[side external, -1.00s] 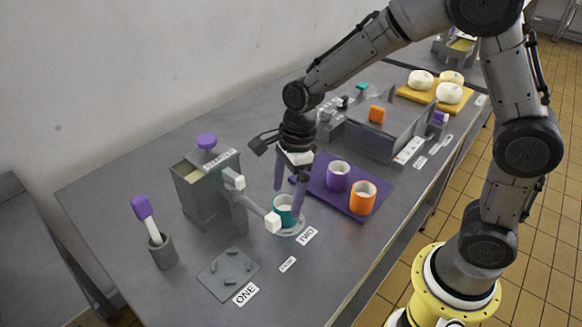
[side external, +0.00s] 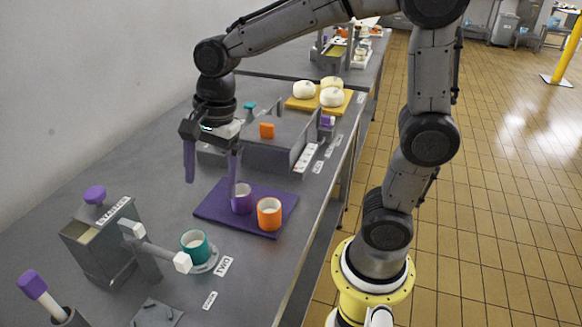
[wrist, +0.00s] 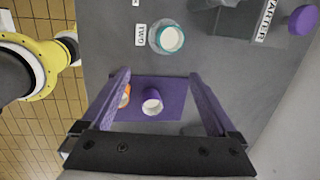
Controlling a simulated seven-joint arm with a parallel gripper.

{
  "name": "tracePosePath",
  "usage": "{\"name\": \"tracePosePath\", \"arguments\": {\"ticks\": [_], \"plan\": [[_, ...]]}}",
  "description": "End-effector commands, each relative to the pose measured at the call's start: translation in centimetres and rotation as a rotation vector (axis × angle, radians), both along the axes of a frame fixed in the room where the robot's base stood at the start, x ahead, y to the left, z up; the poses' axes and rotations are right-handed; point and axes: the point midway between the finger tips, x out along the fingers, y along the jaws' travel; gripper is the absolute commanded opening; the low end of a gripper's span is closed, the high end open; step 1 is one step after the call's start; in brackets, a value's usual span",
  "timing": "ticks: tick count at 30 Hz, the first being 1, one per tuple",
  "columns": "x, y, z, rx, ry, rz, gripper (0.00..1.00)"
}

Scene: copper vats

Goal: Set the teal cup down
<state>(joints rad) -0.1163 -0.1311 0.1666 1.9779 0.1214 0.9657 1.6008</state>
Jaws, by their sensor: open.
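The teal cup (side external: 194,246), with white contents, stands upright on a pale round disc (side external: 203,261) beside the label TWO. It also shows in the wrist view (wrist: 168,38), beyond the fingertips and apart from them. My gripper (side external: 211,178) is open and empty, raised above the purple mat (side external: 220,213). In the wrist view its purple fingers (wrist: 158,83) are spread wide. A purple cup (side external: 242,200) and an orange cup (side external: 269,213) stand on the mat below it. One finger partly overlaps the purple cup in the side view.
A grey box labelled STARTER (side external: 100,240) with a purple knob and a white-tipped lever (side external: 181,262) stands close to the teal cup. A grey vat (side external: 275,150) and a yellow board (side external: 318,103) with white rounds lie farther back.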

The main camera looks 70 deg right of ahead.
Motion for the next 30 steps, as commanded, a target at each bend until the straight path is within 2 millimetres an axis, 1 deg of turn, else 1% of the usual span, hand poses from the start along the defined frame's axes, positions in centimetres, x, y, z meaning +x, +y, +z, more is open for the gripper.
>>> {"name": "tracePosePath", "arguments": {"ticks": [1, 3, 7, 12, 15, 18, 21, 24, 30], "plan": [[-1.4, -0.7, 0.9, -0.024, -0.046, 0.106, 0.94], [-3.2, -1.5, 1.7, -0.069, -0.103, 0.273, 0.94], [-6.5, -2.9, 2.7, -0.173, -0.201, 0.580, 0.94], [-10.8, -4.5, 3.0, -0.338, -0.297, 0.970, 0.94], [-12.8, -5.1, 2.8, -0.435, -0.333, 1.163, 0.94], [-14.2, -5.6, 2.4, -0.511, -0.351, 1.310, 0.94], [-15.0, -5.8, 2.2, -0.561, -0.358, 1.403, 0.94], [-15.3, -5.9, 2.0, -0.583, -0.358, 1.446, 0.94], [-15.3, -6.0, 2.0, -0.586, -0.357, 1.455, 0.94]]}}
